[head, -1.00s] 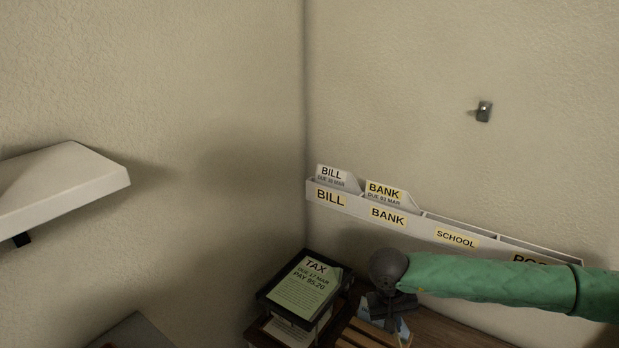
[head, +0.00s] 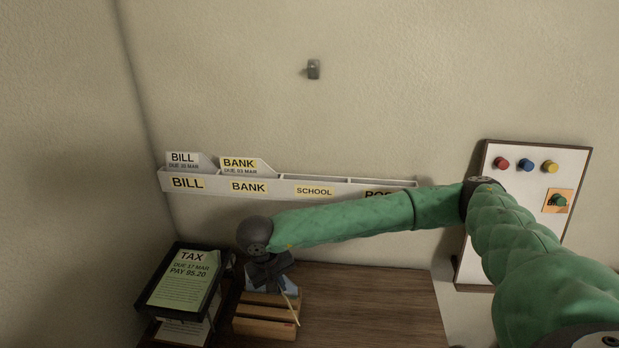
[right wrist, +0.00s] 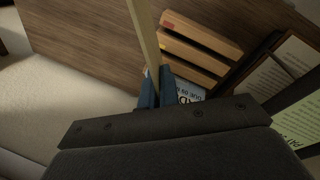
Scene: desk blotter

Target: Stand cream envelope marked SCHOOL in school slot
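The school slot (head: 314,191) is the third section of the white wall rack and looks empty. My right gripper (head: 284,285) points down over the wooden sorter, below the rack. In the right wrist view its blue fingers (right wrist: 156,88) are closed on both sides of a thin cream strip (right wrist: 147,35). This looks like the cream envelope (head: 293,310) seen edge-on; no SCHOOL marking can be read. My left gripper is not in view.
The bill envelope (head: 184,160) and bank envelope (head: 240,166) stand in their slots. The slatted wooden sorter (head: 262,320) sits beside a dark tray (head: 160,303) with a green TAX sheet (head: 186,282). Desk (head: 385,300) to the right is clear. A whiteboard (head: 527,185) hangs right.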

